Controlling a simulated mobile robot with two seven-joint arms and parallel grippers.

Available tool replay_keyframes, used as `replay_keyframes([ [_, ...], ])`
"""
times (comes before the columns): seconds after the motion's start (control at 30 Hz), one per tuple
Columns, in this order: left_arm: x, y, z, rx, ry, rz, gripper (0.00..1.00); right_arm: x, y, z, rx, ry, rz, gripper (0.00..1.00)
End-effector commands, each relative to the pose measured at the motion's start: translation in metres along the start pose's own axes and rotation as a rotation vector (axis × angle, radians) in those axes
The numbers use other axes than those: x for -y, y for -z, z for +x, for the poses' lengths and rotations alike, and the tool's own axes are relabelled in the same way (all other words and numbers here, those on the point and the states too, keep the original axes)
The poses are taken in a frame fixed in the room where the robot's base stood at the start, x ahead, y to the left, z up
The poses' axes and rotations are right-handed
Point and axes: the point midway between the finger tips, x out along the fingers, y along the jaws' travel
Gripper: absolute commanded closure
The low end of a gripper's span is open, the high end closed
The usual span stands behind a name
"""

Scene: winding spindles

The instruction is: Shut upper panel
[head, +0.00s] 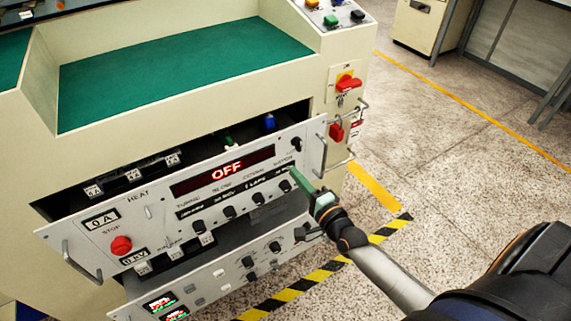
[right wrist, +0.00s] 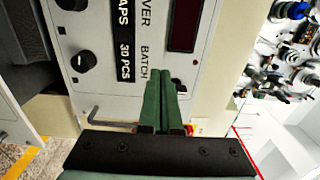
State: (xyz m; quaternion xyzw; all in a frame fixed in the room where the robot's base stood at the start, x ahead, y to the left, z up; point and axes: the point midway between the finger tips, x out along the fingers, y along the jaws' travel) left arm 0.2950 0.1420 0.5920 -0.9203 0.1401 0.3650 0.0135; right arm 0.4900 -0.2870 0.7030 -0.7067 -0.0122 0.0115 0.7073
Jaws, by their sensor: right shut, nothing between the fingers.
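The upper panel (head: 145,228) is a pale grey plate with a red OFF display (head: 226,171), black knobs, a red stop button (head: 121,245) and handles at both ends. It stands out from the beige machine, with a dark gap and parts showing behind its top edge. My right gripper (head: 294,172) is shut and empty, its green fingertips at the panel's right part, below a black knob. In the right wrist view the panel (right wrist: 160,48) fills the top middle, and the shut fingers (right wrist: 158,76) point at its face near the BATCH label. I cannot tell whether they touch it.
A lower panel (head: 215,284) with knobs and small displays also stands out, just beneath. A red rotary switch (head: 347,83) and a red padlock (head: 336,132) are on the machine's right side. Speckled floor with a yellow-black stripe (head: 300,286) lies to the right.

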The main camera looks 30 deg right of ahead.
Motion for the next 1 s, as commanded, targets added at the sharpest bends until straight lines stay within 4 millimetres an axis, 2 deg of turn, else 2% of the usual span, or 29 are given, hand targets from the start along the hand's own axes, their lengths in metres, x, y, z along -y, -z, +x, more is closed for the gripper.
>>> replay_keyframes([
  [0.03, 0.001, -0.002, 0.002, 0.0, 0.002, 0.0, 0.5, 0.0, 0.0, 0.011, -0.001, 0.004, 0.001, 1.0],
  [0.2, 0.004, -0.004, 0.004, -0.003, 0.007, 0.0, 0.5, -0.001, 0.0, 0.036, 0.0, 0.002, -0.001, 1.0],
  [0.4, 0.005, 0.001, 0.005, -0.021, 0.012, 0.002, 0.5, -0.001, -0.001, 0.053, 0.001, 0.0, 0.0, 1.0],
  [0.6, 0.005, 0.008, 0.003, -0.042, 0.013, 0.004, 0.5, -0.001, -0.001, 0.056, 0.001, -0.001, 0.0, 1.0],
  [1.0, 0.004, 0.006, 0.003, -0.033, 0.01, 0.003, 0.5, 0.0, 0.0, 0.056, 0.001, -0.001, -0.001, 1.0],
])
